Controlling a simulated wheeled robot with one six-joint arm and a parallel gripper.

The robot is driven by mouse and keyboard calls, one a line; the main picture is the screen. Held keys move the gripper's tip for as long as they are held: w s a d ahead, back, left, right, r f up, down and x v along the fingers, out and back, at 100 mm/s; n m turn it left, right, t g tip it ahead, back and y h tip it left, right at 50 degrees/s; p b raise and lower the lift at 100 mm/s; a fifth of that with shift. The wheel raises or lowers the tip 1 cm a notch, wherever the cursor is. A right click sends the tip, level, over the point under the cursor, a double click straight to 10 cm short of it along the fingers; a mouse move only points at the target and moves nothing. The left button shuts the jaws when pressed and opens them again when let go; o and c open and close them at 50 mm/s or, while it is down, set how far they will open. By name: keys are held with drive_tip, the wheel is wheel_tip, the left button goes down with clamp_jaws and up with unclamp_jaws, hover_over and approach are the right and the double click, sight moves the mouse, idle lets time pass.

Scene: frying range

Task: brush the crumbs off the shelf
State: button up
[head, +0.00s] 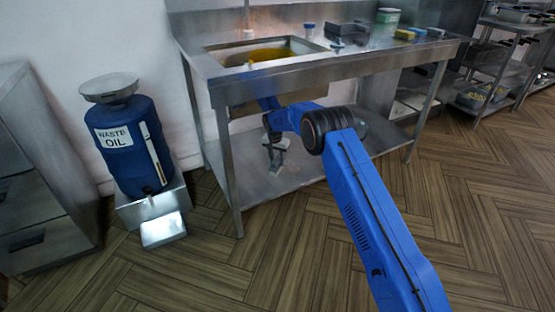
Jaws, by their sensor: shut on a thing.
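The shelf (312,172) is the low steel board under the steel worktable. My blue arm reaches in under the tabletop, and my gripper (273,139) points down over the left part of this shelf. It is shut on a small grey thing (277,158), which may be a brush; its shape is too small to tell. The lower end of this thing is at or just above the shelf; I cannot tell if it touches. I cannot make out single crumbs on the shelf. My arm hides part of the shelf's back and middle.
The worktable's top (345,67) hangs over my arm, with a sink of yellow-brown oil (268,55) in it. A table leg (229,165) stands left of my gripper. A blue waste oil drum (128,145) stands further left. The wooden floor in front is clear.

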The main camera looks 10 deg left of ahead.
drive_tip(key=shift+f, duration=2.95)
drive_tip(key=shift+f, duration=0.95)
drive_tip(key=shift+w+d+r, duration=0.1)
drive_tip(key=shift+w+d, duration=0.4)
drive_tip(key=shift+d, duration=0.2)
drive_tip(key=shift+w+d, duration=0.5)
drive_tip(key=shift+d, duration=0.15)
drive_tip(key=shift+w+d+f, duration=0.1)
drive_tip(key=shift+w+d, duration=0.55)
drive_tip(key=shift+d, duration=0.3)
drive_tip(key=shift+w+d+f, duration=0.1)
drive_tip(key=shift+w+d, duration=0.5)
drive_tip(key=shift+d, duration=0.35)
drive_tip(key=shift+w+d+r, duration=0.1)
drive_tip(key=shift+w+d, duration=0.5)
drive_tip(key=shift+d, duration=0.25)
drive_tip(key=shift+w+d+f, duration=0.1)
drive_tip(key=shift+w+d, duration=0.45)
drive_tip(key=shift+d, duration=0.3)
drive_tip(key=shift+w+d+r, duration=0.1)
drive_tip(key=shift+w+d, duration=0.5)
drive_tip(key=shift+d, duration=0.25)
drive_tip(key=shift+w+d, duration=0.45)
drive_tip(key=shift+d, duration=0.25)
drive_tip(key=shift+w+d, duration=0.45)
drive_tip(key=shift+d, duration=0.25)
drive_tip(key=shift+w+a, duration=0.5)
drive_tip(key=shift+w, duration=0.2)
